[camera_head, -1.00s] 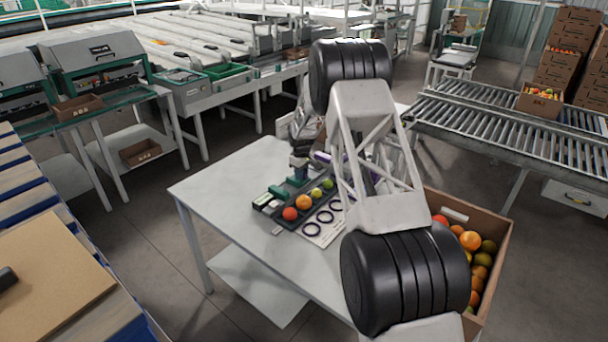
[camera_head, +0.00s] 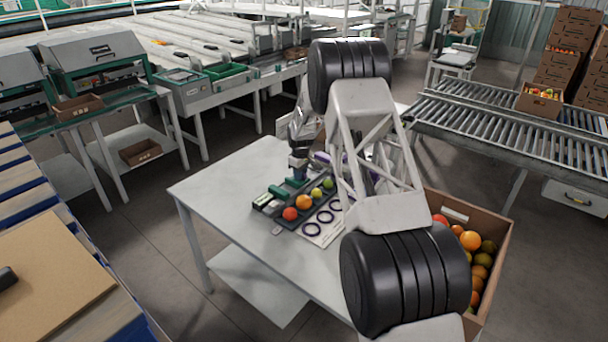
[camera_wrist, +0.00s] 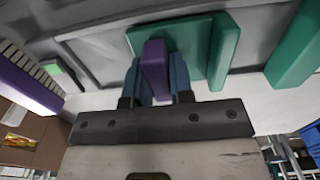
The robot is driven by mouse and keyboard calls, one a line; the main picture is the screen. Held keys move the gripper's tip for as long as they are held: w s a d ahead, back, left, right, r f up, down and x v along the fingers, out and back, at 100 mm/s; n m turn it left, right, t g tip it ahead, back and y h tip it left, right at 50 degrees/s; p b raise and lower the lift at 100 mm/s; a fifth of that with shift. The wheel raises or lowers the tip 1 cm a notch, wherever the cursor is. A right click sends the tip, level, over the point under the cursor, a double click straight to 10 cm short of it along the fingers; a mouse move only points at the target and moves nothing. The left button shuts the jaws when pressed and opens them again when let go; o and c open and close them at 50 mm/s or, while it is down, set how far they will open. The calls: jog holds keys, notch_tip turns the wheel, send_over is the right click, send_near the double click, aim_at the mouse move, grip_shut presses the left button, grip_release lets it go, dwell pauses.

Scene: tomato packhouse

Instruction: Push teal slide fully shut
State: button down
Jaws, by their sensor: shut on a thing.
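The teal slide (camera_wrist: 200,42) is a flat teal plate with an upright teal bar along its right side. It lies in a grey tray (camera_wrist: 95,58) in the wrist view. My gripper (camera_wrist: 157,75) has its two blue-grey fingers close on either side of an upright purple tab (camera_wrist: 155,62), which stands in front of the teal plate. A separate teal block (camera_wrist: 296,48) stands to the right, with a gap between it and the upright bar. In the head view my gripper (camera_head: 298,168) is low over the tray's far edge; the fingertips are too small to judge there.
A red tomato (camera_head: 290,214), an orange one (camera_head: 302,202) and smaller yellow-green ones sit along the tray. A white card with dark rings (camera_head: 325,217) lies beside them. A carton of fruit (camera_head: 500,262) stands at the table's right. The table's left part (camera_head: 215,185) is clear.

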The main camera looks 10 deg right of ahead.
aim_at(293, 181)
jog(key=shift+s+a+f, duration=0.2)
jog(key=shift+s+a, duration=0.4)
jog(key=shift+s, duration=0.15)
jog(key=shift+s+a+f, duration=0.15)
jog(key=shift+s+a, duration=0.5)
jog(key=shift+s, duration=0.15)
jog(key=shift+s+a+f, duration=0.2)
jog(key=shift+s+a, duration=0.4)
jog(key=shift+s, duration=0.15)
dwell(2.0)
jog(key=c, duration=1.1)
grip_release()
jog(key=shift+o, duration=0.3)
jog(key=shift+a, duration=0.2)
jog(key=shift+w+d, duration=0.25)
jog(key=shift+w, duration=0.1)
jog(key=shift+r, duration=0.2)
jog(key=shift+w+r, duration=0.15)
jog(key=shift+r, duration=2.4)
jog(key=shift+r, duration=0.15)
